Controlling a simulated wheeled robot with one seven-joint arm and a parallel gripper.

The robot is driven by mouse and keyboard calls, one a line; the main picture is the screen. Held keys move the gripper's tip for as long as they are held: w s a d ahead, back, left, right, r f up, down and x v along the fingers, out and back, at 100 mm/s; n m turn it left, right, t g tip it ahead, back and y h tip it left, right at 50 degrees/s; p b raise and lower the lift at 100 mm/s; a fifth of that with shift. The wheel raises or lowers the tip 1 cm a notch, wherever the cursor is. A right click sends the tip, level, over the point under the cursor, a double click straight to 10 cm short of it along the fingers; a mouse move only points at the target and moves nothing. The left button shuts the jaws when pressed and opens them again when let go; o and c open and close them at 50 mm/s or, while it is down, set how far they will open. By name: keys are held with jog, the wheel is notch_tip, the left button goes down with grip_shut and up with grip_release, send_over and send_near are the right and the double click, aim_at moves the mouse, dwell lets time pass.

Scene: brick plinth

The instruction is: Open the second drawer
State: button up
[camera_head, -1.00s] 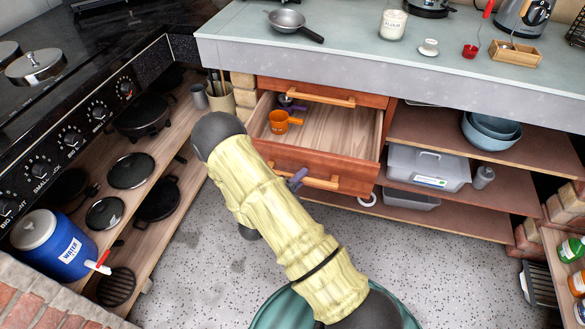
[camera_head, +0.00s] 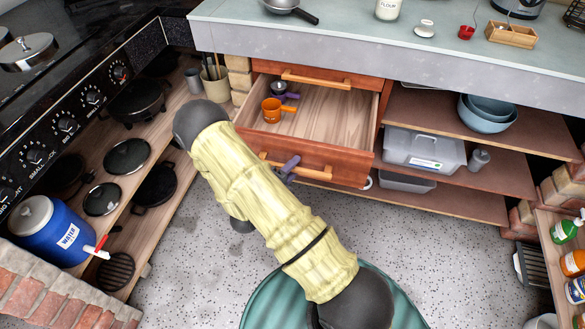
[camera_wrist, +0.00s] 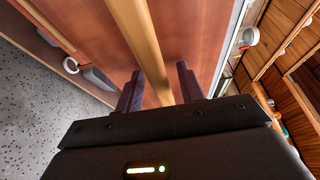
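The second drawer (camera_head: 345,125) is a reddish wooden drawer, pulled well out below the shut top drawer (camera_head: 350,98). Its light wooden handle (camera_head: 325,174) runs across the front and also shows in the wrist view (camera_wrist: 141,38). My gripper (camera_head: 287,170) is at this handle in the head view. My forearm hides part of the drawer front.
An orange cup (camera_head: 272,110) and a small metal cup (camera_head: 278,88) lie inside the drawer. Open shelves (camera_head: 440,197) with bins are to the right; a stove with pan shelves (camera_head: 128,216) is to the left. The speckled floor (camera_head: 415,240) before the drawer is clear.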

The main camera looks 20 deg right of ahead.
jog(key=p+v, duration=0.1)
jog(key=v, duration=1.6)
jog(key=shift+a, duration=0.2)
jog(key=w+a+r+n+g+y, duration=0.1)
jog(key=w+r+n+y, duration=0.6)
jog(key=w+n+y, duration=0.5)
jog(key=s+d+r+n+g+y, duration=0.25)
jog(key=s+d+r+n, duration=0.25)
jog(key=s+n, duration=0.4)
jog(key=s+d+r+n+g+y, duration=0.1)
jog(key=s+d+r+n+g, duration=0.3)
jog(key=s+n, duration=0.45)
notch_tip(320, 180, up, 28)
jog(key=t+p, duration=0.1)
jog(key=p, duration=2.6)
jog(key=shift+w, duration=0.35)
